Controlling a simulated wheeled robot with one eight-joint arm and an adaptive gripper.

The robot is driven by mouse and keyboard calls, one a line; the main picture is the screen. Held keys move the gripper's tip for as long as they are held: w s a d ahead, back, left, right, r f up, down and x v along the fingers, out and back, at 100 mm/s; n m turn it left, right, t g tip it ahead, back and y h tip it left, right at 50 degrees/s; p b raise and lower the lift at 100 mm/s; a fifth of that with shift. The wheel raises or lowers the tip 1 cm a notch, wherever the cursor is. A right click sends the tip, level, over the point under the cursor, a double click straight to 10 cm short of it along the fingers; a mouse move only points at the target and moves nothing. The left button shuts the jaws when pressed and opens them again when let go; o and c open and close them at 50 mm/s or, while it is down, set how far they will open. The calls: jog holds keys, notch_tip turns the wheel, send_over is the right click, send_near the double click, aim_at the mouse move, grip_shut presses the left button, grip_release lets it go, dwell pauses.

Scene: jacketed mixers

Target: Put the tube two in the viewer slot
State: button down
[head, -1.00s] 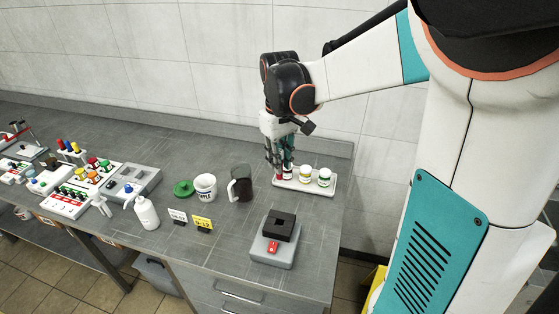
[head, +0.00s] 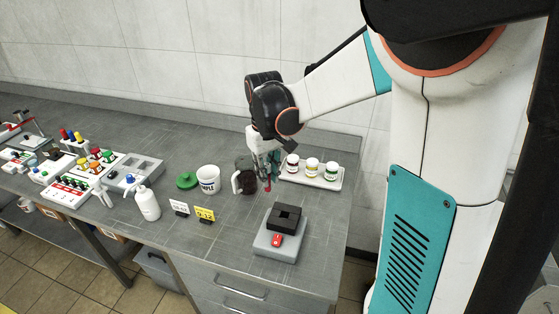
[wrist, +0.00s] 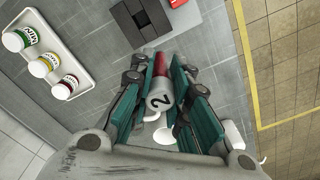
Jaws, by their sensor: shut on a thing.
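My gripper (head: 268,180) is shut on tube two, a small tube with a white end marked "2" (wrist: 159,101) and a red part further along. In the wrist view the tube lies between the teal fingers (wrist: 163,75). In the head view the fingers mostly hide it. The viewer is a black block with a square slot (head: 286,213) on a grey base (head: 270,248) with a red button (head: 277,240). My gripper is above the counter, behind and slightly left of the viewer. The black block also shows at the top of the wrist view (wrist: 127,20).
A white tray (head: 336,184) with three lidded jars stands right of my gripper. A dark mug (head: 243,181) is close on its left, then a white cup (head: 208,178) and a green lid (head: 187,180). Small signs (head: 204,214) and a white bottle (head: 147,204) stand further left.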

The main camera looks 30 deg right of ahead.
jog(key=a+f+b, duration=0.2)
jog(key=a+f, duration=0.4)
jog(key=f, duration=0.6)
jog(key=shift+w+a+f+m, duration=0.15)
jog(key=shift+w+f+m, duration=0.2)
jog(key=shift+f+m, duration=0.05)
